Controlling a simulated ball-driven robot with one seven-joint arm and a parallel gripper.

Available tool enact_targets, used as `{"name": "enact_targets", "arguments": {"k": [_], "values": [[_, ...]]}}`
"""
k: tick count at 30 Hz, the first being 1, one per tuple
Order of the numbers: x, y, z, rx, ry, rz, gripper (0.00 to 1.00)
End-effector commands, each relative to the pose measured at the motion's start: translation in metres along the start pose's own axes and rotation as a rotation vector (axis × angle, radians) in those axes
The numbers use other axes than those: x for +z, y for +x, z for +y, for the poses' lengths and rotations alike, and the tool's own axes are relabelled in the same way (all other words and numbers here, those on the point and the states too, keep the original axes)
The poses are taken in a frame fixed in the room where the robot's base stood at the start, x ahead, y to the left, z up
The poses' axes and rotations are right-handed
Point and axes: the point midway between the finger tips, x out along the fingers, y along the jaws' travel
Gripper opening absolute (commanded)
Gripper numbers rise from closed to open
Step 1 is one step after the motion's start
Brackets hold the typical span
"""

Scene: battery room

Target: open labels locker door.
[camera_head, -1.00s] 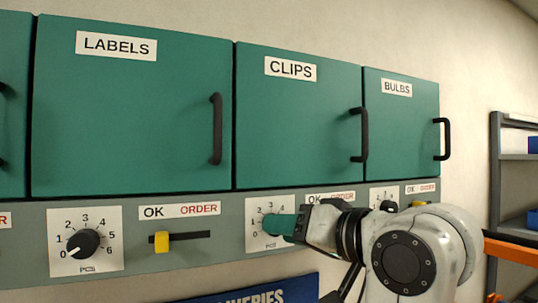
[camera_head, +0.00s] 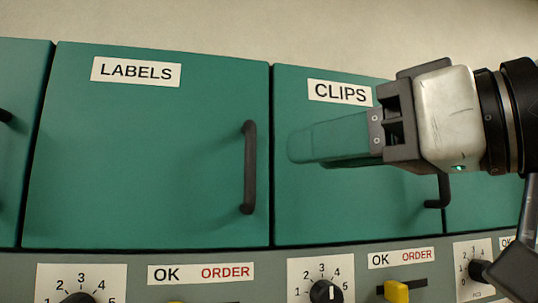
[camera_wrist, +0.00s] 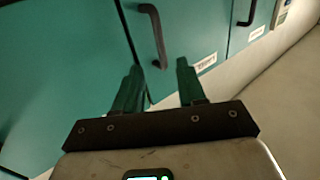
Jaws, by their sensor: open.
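The labels locker door (camera_head: 140,150) is a green panel with a white LABELS plate, closed flush in the row. Its black vertical bar handle (camera_head: 249,168) is at its right edge. My gripper (camera_head: 300,143) is in front of the clips door, its green fingers pointing left, with a gap between the tips and the labels handle. In the wrist view my gripper (camera_wrist: 160,75) is open and empty. A black handle (camera_wrist: 154,36) shows beyond and between the fingertips there; the plate beside it is too blurred to read.
The clips door (camera_head: 340,215) is closed, its handle (camera_head: 438,190) partly hidden by my gripper. Below the doors runs a grey panel with dials (camera_head: 326,291) and yellow sliders (camera_head: 396,291). A plain wall (camera_head: 250,25) rises above the lockers.

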Motion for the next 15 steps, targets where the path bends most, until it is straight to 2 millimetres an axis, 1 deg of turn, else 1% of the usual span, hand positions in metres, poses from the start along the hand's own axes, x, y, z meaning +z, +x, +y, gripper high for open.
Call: {"name": "enact_targets", "arguments": {"k": [1,3,9,12,15], "values": [[-0.002,0.01,0.0,-0.003,0.004,-0.003,0.4],[-0.002,0.024,0.0,-0.003,0.004,-0.003,0.4],[-0.002,0.057,0.0,-0.001,0.003,-0.002,0.4],[-0.002,0.069,0.0,-0.001,0.003,-0.001,0.4],[-0.001,0.077,0.001,0.0,0.002,0.001,0.4]]}}
